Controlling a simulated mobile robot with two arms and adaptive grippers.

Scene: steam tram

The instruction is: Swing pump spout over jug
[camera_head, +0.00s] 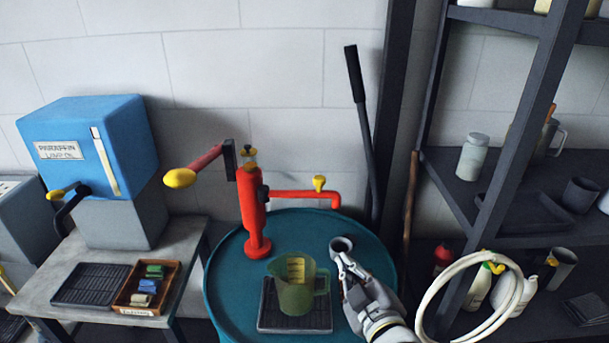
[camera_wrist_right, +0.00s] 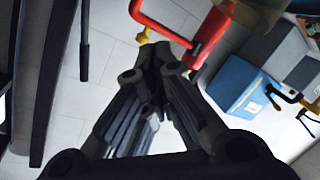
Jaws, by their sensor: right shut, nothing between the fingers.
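The red pump (camera_head: 254,210) stands on the teal drum (camera_head: 226,270). Its red spout (camera_head: 290,194) points right and bends down at its end, with a yellow knob (camera_head: 319,183) on top. The translucent green jug (camera_head: 292,299) stands upright on a black drip tray (camera_head: 290,326), in front of the spout and apart from it. My right gripper (camera_head: 344,262) is shut and empty, right of the jug and in front of the spout end. In the right wrist view its fingertips (camera_wrist_right: 152,78) meet below the red spout (camera_wrist_right: 160,31). My left gripper is out of view.
A grey ring-shaped fitting (camera_head: 341,244) sits on the drum just beyond my right gripper. The pump's crank with a yellow grip (camera_head: 180,178) reaches left. A blue paraffin box (camera_head: 90,150) stands on the left table. Dark shelving (camera_head: 480,240) and a white hose (camera_head: 425,310) are at right.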

